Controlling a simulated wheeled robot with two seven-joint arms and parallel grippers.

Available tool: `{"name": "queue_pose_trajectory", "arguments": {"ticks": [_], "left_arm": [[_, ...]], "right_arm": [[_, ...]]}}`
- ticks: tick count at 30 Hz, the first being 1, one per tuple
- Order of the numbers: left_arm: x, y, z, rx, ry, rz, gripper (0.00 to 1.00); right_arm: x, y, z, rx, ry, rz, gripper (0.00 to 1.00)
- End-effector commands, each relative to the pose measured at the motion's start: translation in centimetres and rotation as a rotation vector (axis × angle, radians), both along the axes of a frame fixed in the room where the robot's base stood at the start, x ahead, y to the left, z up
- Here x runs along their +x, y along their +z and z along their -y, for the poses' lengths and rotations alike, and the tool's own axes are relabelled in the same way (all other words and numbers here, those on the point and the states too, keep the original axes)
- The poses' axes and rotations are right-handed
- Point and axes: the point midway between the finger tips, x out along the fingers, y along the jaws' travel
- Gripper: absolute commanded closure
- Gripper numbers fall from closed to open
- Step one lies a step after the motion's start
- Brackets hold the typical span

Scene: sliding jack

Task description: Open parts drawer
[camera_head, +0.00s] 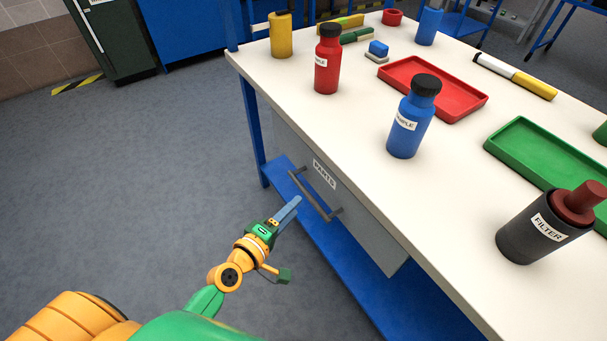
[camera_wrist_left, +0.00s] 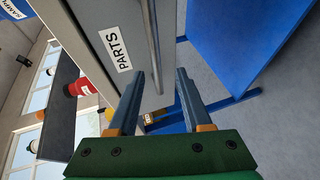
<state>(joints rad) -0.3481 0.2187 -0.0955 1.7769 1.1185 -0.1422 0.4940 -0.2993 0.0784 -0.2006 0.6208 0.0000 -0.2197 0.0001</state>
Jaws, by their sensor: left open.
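The grey parts drawer (camera_head: 352,208) sits under the near edge of the white workbench, with a white PARTS label on its front. It looks shut. Its dark bar handle (camera_head: 314,195) runs along the front below the label. My left gripper (camera_head: 296,202) is just in front of the handle, its fingers pointing at the drawer. In the left wrist view the two fingers (camera_wrist_left: 158,75) are apart and empty, with the handle bar (camera_wrist_left: 152,40) ahead between them and the drawer front (camera_wrist_left: 112,25) to the left. Contact with the handle cannot be told. My right gripper is out of view.
The workbench top (camera_head: 450,175) holds a red bottle (camera_head: 327,70), a blue bottle (camera_head: 409,130), a red tray (camera_head: 465,108), a green tray (camera_head: 550,155) and a dark filter (camera_head: 530,235). A blue lower shelf (camera_head: 400,305) lies under the drawer. The floor at left is clear.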

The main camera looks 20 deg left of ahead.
Motion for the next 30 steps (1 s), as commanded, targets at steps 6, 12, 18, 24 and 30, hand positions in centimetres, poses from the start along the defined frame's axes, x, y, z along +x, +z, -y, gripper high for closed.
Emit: {"name": "queue_pose_trajectory", "arguments": {"ticks": [6,12,18,24,30], "left_arm": [[1.5,-0.2,0.4,-0.01,0.002,0.006,0.51],[4.4,-1.0,1.2,-0.009,0.001,0.006,0.51],[6.3,-1.5,1.7,-0.008,0.001,0.005,0.51],[6.7,-1.6,1.8,-0.007,0.0,0.003,0.51],[6.7,-1.6,1.8,-0.007,0.001,0.003,0.64]], "right_arm": [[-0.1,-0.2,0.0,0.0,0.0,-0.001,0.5],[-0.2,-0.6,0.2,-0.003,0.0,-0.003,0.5],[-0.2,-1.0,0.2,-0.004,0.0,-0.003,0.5],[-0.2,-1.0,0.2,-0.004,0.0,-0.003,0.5],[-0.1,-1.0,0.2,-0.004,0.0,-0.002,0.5]]}}
